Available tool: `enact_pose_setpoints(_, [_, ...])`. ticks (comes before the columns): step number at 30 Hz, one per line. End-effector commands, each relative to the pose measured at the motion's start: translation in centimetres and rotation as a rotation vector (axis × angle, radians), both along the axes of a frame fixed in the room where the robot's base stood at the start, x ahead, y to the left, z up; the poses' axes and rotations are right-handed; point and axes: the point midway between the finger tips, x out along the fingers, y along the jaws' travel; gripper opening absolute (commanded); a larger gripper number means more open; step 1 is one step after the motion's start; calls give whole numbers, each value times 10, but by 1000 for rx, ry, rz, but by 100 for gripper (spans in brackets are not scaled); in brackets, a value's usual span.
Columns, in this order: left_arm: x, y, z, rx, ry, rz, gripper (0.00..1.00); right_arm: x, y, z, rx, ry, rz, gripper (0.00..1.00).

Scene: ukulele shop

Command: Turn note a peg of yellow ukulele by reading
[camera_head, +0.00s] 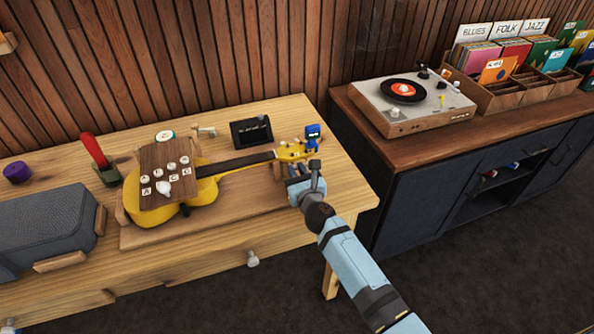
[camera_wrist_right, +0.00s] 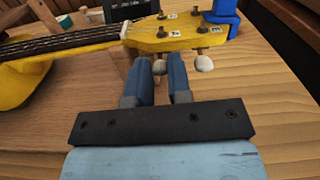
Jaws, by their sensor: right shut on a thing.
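The yellow ukulele (camera_head: 230,172) lies on a wooden stand on the table, its headstock (camera_head: 290,152) pointing right. In the right wrist view the headstock (camera_wrist_right: 185,38) carries small white note labels, too small to read surely. My right gripper (camera_head: 304,180) is at the near side of the headstock. In the right wrist view its blue fingers (camera_wrist_right: 161,82) are closed around a tuning peg (camera_wrist_right: 159,66), mostly hidden between them. Another pale peg (camera_wrist_right: 204,63) stands free just right of the fingers. A blue clip-on tuner (camera_head: 313,133) sits at the headstock's end. My left gripper is out of view.
A small black display (camera_head: 251,132) stands behind the neck; its text is unreadable. A brown board (camera_head: 165,158) with lettered knobs covers the body. A grey speaker (camera_head: 45,225) is at left. A turntable (camera_head: 412,100) stands on the right cabinet.

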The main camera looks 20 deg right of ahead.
Motion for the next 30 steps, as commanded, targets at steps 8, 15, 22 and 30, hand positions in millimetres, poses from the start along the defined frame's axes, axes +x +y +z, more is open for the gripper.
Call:
enact_pose_setpoints(8, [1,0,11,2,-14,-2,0,0,0,1,-180,-5,1,0])
enact_pose_setpoints(15, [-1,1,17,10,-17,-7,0,0,0,1,-405,-12,0,0])
enact_pose_setpoints(22, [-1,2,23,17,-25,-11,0,0,0,1,-619,-19,1,0])
enact_pose_setpoints(30, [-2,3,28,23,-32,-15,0,0,1,0,-827,-27,1,0])
